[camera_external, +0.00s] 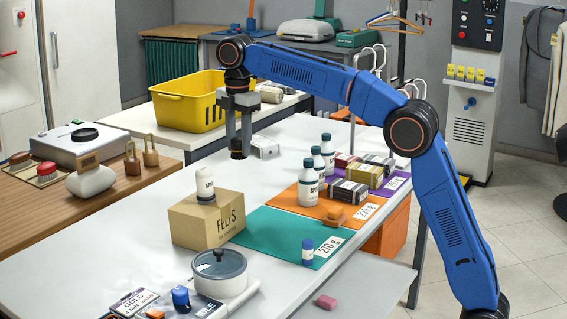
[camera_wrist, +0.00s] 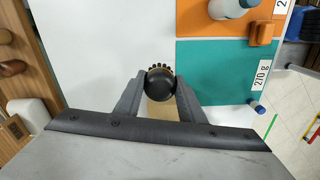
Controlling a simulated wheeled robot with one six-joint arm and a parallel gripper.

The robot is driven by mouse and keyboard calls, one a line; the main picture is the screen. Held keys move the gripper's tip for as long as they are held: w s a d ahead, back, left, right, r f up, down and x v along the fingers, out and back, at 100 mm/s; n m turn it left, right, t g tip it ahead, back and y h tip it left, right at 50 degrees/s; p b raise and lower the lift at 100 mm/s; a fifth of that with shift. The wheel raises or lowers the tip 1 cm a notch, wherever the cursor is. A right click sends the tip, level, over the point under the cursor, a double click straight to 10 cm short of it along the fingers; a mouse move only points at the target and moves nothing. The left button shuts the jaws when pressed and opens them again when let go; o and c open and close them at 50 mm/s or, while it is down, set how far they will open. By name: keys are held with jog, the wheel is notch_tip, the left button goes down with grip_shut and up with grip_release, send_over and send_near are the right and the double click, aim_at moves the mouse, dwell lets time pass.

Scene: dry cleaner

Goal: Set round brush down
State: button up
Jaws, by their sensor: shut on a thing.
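My gripper (camera_external: 239,142) points down over the white table (camera_external: 150,258), behind the cardboard box (camera_external: 213,220). Its fingers, also in the wrist view (camera_wrist: 160,88), are shut on the round brush (camera_wrist: 160,82). The brush has a rounded black top with bristles around its edge. In the external view the brush (camera_external: 238,154) shows as a small dark shape between the fingertips. I cannot tell whether its underside touches the table.
A teal mat (camera_external: 268,228) and an orange mat (camera_external: 289,196) lie to the right; white bottles (camera_external: 308,184) stand on the orange one. A white lidded pot (camera_external: 220,277) stands in front. A yellow basket (camera_external: 188,103) stands behind.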

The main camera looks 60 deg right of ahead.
jog(key=shift+w+d, duration=0.25)
jog(key=shift+d, duration=0.25)
jog(key=shift+w+d, duration=0.25)
jog(key=shift+d, duration=0.25)
jog(key=shift+f, duration=7.55)
jog(key=o, duration=1)
jog(key=shift+f, duration=0.15)
jog(key=shift+o, duration=0.2)
